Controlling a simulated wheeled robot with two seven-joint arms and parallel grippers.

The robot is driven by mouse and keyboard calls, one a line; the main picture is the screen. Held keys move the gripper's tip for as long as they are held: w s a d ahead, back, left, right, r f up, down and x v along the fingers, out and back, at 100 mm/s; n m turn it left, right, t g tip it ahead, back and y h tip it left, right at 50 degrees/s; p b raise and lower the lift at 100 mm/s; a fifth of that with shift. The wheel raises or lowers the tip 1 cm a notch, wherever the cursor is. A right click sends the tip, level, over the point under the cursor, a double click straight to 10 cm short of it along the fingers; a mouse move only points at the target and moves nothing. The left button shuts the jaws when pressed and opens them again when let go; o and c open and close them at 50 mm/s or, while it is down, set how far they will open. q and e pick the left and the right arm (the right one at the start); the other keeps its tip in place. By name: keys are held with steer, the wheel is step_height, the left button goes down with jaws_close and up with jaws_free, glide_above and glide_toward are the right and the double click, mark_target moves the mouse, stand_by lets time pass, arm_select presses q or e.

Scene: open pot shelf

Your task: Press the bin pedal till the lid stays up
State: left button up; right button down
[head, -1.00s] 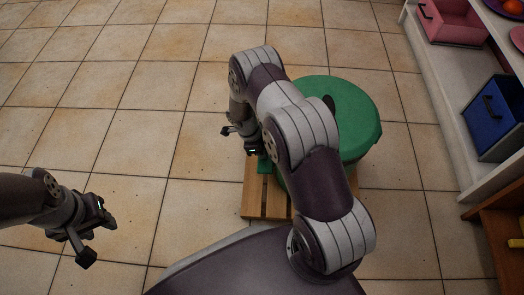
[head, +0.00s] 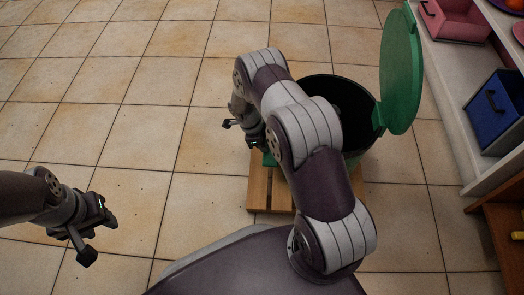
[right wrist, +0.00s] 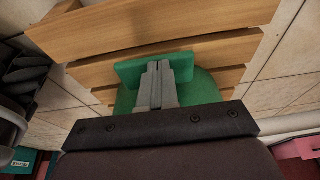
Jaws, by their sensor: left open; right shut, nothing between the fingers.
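The green bin (head: 312,80) stands on a slatted wooden platform, its dark inside showing. Its lid (head: 400,75) is up, nearly upright at the right side of the rim. My right arm hides much of the bin. The green pedal (right wrist: 130,70) shows in the right wrist view, low over the slats. My right gripper (right wrist: 158,66) is shut and empty, its fingertips over the pedal; they look to be on it. In the head view the right gripper (head: 256,145) is beside the bin's left side. My left gripper (head: 98,232) is open and empty over the floor, far from the bin.
The wooden platform (head: 258,195) sits on the tiled floor under the bin. A white shelf (head: 455,130) with a blue box (head: 495,115) and a pink box (head: 455,20) stands at the right. The floor to the left is clear.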

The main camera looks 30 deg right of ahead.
steer(key=w+a+p+v, duration=0.1)
steer(key=p+v, duration=0.3)
steer(key=v, duration=0.5)
steer(key=shift+w, duration=0.1)
stand_by(0.9)
